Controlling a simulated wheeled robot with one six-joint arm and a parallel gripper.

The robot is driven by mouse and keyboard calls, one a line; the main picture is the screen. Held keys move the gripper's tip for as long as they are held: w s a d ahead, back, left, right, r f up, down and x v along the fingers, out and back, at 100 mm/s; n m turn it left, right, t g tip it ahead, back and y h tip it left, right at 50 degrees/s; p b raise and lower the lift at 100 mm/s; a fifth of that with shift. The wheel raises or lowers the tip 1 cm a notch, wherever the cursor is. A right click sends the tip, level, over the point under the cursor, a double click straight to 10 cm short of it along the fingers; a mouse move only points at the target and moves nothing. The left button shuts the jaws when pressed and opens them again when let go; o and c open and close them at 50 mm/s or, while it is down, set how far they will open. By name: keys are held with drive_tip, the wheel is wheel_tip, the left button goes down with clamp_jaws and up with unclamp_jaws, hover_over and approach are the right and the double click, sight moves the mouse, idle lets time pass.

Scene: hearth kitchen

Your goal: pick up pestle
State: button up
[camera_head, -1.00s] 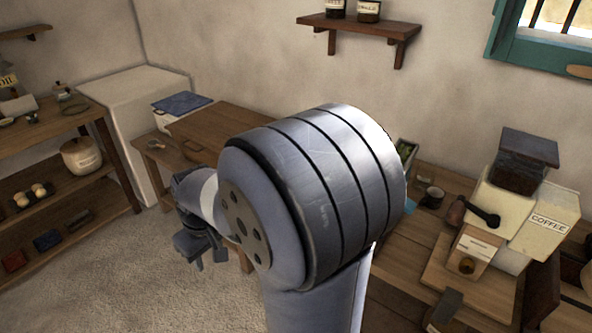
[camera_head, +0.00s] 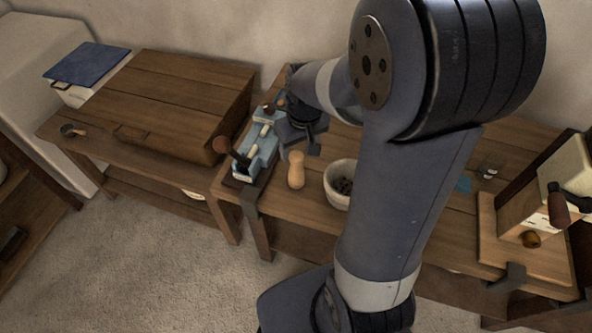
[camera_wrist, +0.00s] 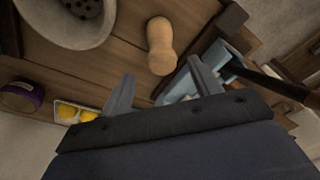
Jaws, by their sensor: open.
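The pestle (camera_head: 296,170) is a light wooden piece with a narrow waist. It stands on the wooden table, left of the pale stone mortar (camera_head: 330,197). In the wrist view the pestle (camera_wrist: 161,45) is at the upper middle, beyond the fingers, with the mortar (camera_wrist: 72,36) at the upper left. My gripper (camera_head: 300,148) is above the table, just behind and above the pestle in the head view. In the wrist view its two fingers (camera_wrist: 160,88) are apart with nothing held between them. My arm covers part of the mortar in the head view.
A light-blue device (camera_head: 258,152) with a dark-knobbed lever stands close left of the pestle. A large wooden box (camera_head: 180,95) is on the table farther left. A coffee grinder (camera_head: 535,215) stands at right. Yellow items in a tray (camera_wrist: 78,113) and a purple jar (camera_wrist: 20,97) show in the wrist view.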

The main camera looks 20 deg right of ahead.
sight(297, 156)
drive_tip(key=shift+w+d+f, duration=0.1)
drive_tip(key=shift+w+f, duration=0.05)
drive_tip(key=shift+f, duration=0.25)
drive_tip(key=shift+w+d+f, duration=0.1)
drive_tip(key=shift+w+f, duration=0.05)
drive_tip(key=shift+f, duration=0.25)
drive_tip(key=f, duration=0.2)
drive_tip(key=a+f, duration=0.1)
drive_tip(key=f, duration=0.1)
drive_tip(key=shift+s+f+p, duration=0.15)
drive_tip(key=shift+f+p, duration=0.15)
drive_tip(key=shift+f, duration=0.4)
drive_tip(key=shift+c, duration=0.3)
clamp_jaws()
wheel_tip(297, 156, up, 10)
drive_tip(key=shift+r, duration=0.1)
